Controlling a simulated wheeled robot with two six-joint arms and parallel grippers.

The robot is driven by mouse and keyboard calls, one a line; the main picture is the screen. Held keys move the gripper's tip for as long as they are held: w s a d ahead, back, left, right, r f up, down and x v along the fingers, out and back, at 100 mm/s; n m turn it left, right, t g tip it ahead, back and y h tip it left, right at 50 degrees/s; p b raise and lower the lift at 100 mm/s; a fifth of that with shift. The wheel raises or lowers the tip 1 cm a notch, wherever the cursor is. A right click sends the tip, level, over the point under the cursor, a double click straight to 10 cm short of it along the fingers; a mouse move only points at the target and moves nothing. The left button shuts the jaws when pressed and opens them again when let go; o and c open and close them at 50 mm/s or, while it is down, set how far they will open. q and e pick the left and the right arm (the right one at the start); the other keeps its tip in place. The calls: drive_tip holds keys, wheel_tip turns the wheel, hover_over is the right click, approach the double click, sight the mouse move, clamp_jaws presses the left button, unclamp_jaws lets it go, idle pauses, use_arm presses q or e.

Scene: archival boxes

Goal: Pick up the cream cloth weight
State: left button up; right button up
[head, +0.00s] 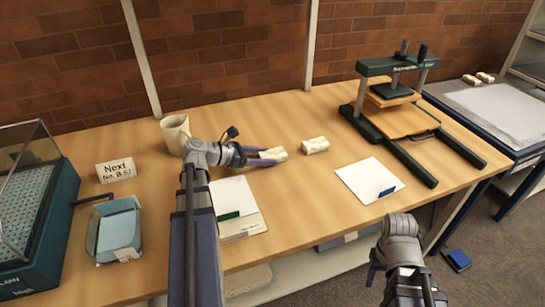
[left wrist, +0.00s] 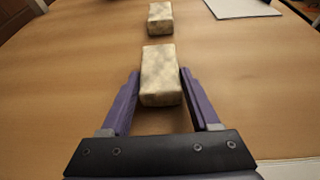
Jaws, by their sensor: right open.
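A cream cloth weight (head: 279,154) lies on the wooden table at the tips of my left gripper (head: 263,156). In the left wrist view this weight (left wrist: 160,75) sits between the two purple fingers (left wrist: 160,88), one along each side. The fingers are very close to its sides; I cannot tell whether they press on it. A second cream cloth weight (head: 315,146) lies just to the right, and it shows farther ahead in the left wrist view (left wrist: 160,18). My right gripper (head: 374,268) is low at the right, open and mostly hidden by its wrist.
A cream mug (head: 175,131) and a "Next" sign (head: 116,170) stand at the left, near a blue tray (head: 119,232). A white card (head: 368,181) lies right of the weights, before a book press (head: 398,115). Papers (head: 233,197) lie beside my left arm.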

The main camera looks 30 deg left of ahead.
sight(264, 155)
use_arm(q)
clamp_jaws()
drive_tip(key=shift+r, duration=0.1)
idle(0.5)
wheel_tip(264, 155, up, 10)
drive_tip(key=p, duration=1)
